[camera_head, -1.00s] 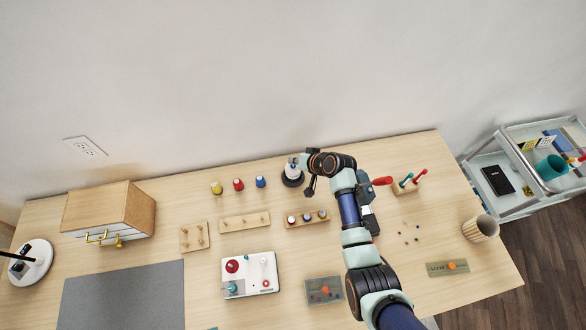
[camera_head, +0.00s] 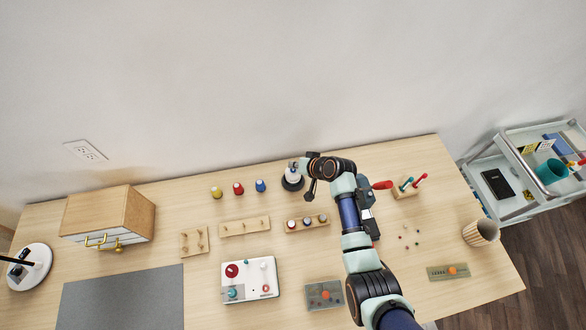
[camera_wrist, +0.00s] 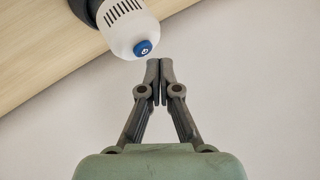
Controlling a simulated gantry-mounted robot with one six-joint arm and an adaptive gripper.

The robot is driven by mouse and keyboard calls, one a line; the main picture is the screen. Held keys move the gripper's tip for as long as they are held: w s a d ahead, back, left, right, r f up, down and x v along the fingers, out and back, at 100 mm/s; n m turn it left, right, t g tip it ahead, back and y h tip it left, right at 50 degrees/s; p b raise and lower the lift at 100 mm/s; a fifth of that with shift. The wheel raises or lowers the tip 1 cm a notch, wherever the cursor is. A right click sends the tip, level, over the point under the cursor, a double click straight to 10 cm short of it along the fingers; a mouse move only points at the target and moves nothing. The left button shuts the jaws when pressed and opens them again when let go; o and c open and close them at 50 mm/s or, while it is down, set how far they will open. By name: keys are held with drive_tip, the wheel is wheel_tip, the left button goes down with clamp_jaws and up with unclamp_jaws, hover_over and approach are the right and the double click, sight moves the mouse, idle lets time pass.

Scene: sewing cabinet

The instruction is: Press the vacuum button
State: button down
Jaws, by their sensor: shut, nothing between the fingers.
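The vacuum (camera_head: 292,177) is a small white upright body with a black base. It stands at the back of the table in the head view, partly behind my arm's end. My gripper (camera_wrist: 160,64) is shut and empty. In the wrist picture its fingertips are just below and right of the button, close to it. A gap shows between them, but its depth is unclear. In the head view my gripper (camera_head: 310,191) is small, beside the vacuum.
Spools (camera_head: 238,188) stand left of the vacuum. A wooden peg rack (camera_head: 290,230) lies in front of it. A screwdriver stand (camera_head: 402,194) is to the right of my arm. The wall is behind.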

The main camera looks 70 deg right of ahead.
sight(295, 170)
idle(0.3)
drive_tip(key=shift+f+b, duration=0.3)
drive_tip(key=shift+f, duration=0.3)
idle(0.3)
drive_tip(key=shift+r+p, duration=0.45)
drive_tip(key=shift+r, duration=0.15)
drive_tip(key=shift+r, duration=0.1)
wheel_tip(295, 170, up, 6)
drive_tip(key=p, duration=0.5)
drive_tip(key=shift+p, duration=0.3)
